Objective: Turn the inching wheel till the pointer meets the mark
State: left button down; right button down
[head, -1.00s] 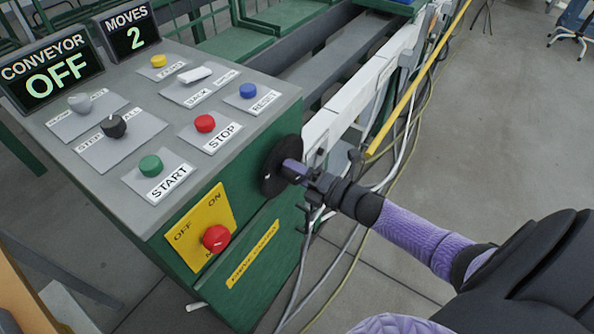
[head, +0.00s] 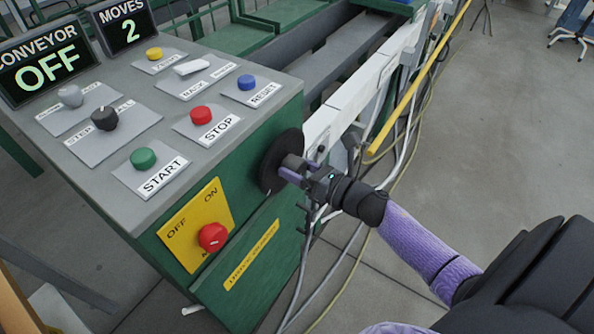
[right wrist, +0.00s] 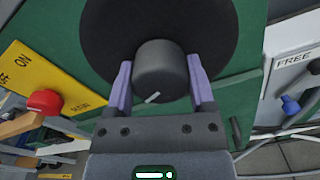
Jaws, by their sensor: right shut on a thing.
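The inching wheel is a black disc (head: 268,165) on the green right side of the control box. It also shows in the right wrist view (right wrist: 105,35). A dark grey round knob (right wrist: 160,68) stands out from its middle, with a short white line on its end face. My right gripper (head: 290,170) has its purple fingers shut on the knob, one on each side, as the right wrist view (right wrist: 160,80) shows. I cannot make out a separate pointer or mark. My left gripper is not in view.
The box top carries buttons and switches, including a green START button (head: 143,158) and a red STOP button (head: 201,115). The screens (head: 45,68) read CONVEYOR OFF and MOVES 2.

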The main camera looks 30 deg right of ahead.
jog(key=n, duration=0.1)
jog(key=n+b, duration=0.1)
jog(key=shift+f+n+b, duration=0.3)
jog(key=n+b, duration=0.1)
jog(key=n, duration=0.1)
jog(key=shift+n+b, duration=0.3)
jog(key=shift+r+n+b, duration=0.1)
jog(key=shift+n+b, duration=0.25)
jog(key=shift+n, duration=0.25)
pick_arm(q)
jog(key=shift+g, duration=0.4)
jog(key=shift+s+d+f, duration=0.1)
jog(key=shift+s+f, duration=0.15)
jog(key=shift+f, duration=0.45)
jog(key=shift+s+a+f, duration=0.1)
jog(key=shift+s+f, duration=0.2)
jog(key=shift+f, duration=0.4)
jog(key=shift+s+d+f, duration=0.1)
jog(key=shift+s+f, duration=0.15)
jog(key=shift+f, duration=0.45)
